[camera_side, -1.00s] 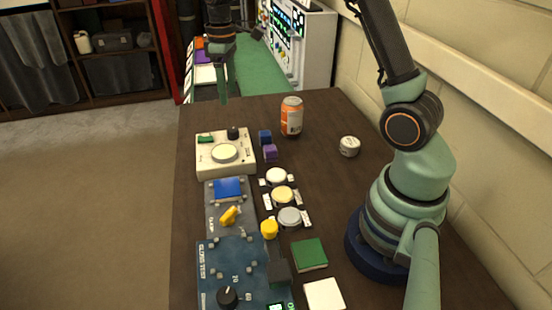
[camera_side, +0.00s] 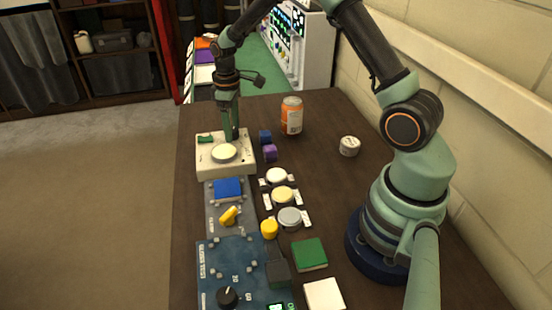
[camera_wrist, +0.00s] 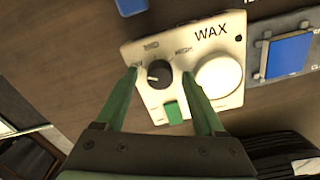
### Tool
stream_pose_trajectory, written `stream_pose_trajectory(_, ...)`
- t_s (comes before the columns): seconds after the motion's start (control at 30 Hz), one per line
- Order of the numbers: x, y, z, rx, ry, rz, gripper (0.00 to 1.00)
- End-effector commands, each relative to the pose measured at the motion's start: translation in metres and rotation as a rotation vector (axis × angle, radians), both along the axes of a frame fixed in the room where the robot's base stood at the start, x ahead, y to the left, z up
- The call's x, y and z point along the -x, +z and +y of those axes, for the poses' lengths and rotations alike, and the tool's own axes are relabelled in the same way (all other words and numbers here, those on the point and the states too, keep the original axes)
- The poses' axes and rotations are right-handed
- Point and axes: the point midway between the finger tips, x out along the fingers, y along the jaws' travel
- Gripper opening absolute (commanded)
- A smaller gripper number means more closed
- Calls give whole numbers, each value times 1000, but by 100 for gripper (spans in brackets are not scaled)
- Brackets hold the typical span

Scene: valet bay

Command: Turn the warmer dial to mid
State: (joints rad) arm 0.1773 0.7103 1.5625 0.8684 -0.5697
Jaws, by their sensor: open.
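The wax warmer is a cream box (camera_side: 242,167) at the far left of the table, with a round pale disc (camera_side: 224,153) and a green switch on top. In the wrist view, the black warmer dial (camera_wrist: 159,74) sits beside the MID and HIGH labels on the box (camera_wrist: 211,46). Its pointer is too small to read surely. My gripper (camera_wrist: 160,78) is open, with one green finger on each side of the dial. In the side view my gripper (camera_side: 231,136) reaches down at the warmer and hides the dial; contact cannot be told.
Blue (camera_side: 265,137) and purple (camera_side: 270,153) cubes stand just right of the warmer. An orange can (camera_side: 291,115) and a small white tin (camera_side: 349,146) stand farther right. A panel with a blue pad (camera_side: 228,189) and yellow lever (camera_side: 229,216) lies in front of the warmer.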

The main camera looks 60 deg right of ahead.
Motion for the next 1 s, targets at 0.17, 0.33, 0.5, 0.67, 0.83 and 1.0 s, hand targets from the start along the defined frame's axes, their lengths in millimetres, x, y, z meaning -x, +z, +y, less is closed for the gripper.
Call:
stream_pose_trajectory(0.17,0,0,0,0,0,0,40)
stream_pose_trajectory(0.33,0,0,0,0,0,0,0)
stream_pose_trajectory(0.5,0,0,0,0,-10,1,0)
stream_pose_trajectory(0.67,0,1,0,0,-54,1,0)
stream_pose_trajectory(0.83,0,1,0,0,-153,1,0)
stream_pose_trajectory(1.0,0,1,0,0,-297,1,0)
